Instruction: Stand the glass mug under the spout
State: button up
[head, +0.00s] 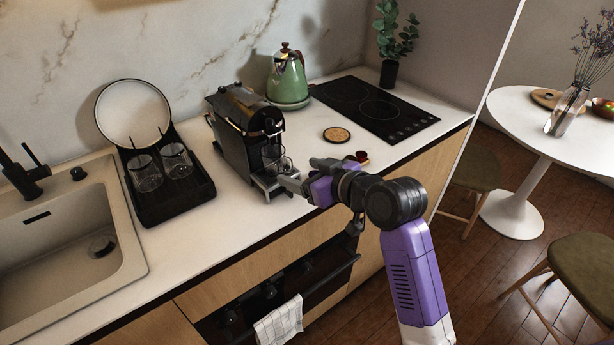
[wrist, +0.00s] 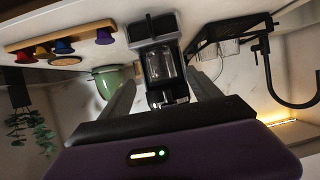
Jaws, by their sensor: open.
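The black coffee machine (head: 240,125) stands on the counter with its spout side facing the front edge. A clear glass mug (wrist: 166,66) shows at its front in the upside-down wrist view, between the drip tray (wrist: 150,25) and the spout (wrist: 166,97). It looks upright on the tray, under the spout. In the head view the mug (head: 284,164) is small and partly hidden. My gripper (head: 292,180) is just in front of the machine. In the wrist view its two fingers are spread, one on each side of the mug, with nothing visibly held.
A black rack (head: 170,200) with two glasses (head: 147,175) and a plate (head: 132,112) stands left of the machine, beside the sink (head: 70,250). A green kettle (head: 288,80), coaster (head: 336,134) and hob (head: 375,105) are to the right. Coffee capsules (wrist: 62,47) stand on a wooden holder.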

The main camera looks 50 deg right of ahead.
jog(key=s+a+f, duration=1)
jog(key=s+a, duration=0.1)
jog(key=s, duration=0.2)
jog(key=s+a+r+n+y, duration=0.1)
jog(key=s+a+r, duration=0.1)
jog(key=s+a, duration=0.4)
jog(key=s+a+r+n+t+y, duration=0.1)
jog(key=s+a, duration=0.4)
jog(key=s, duration=0.5)
jog(key=shift+s+a+r+t+y, duration=0.3)
jog(key=shift+s+a+r+y, duration=0.1)
jog(key=shift+r, duration=0.3)
dwell(0.3)
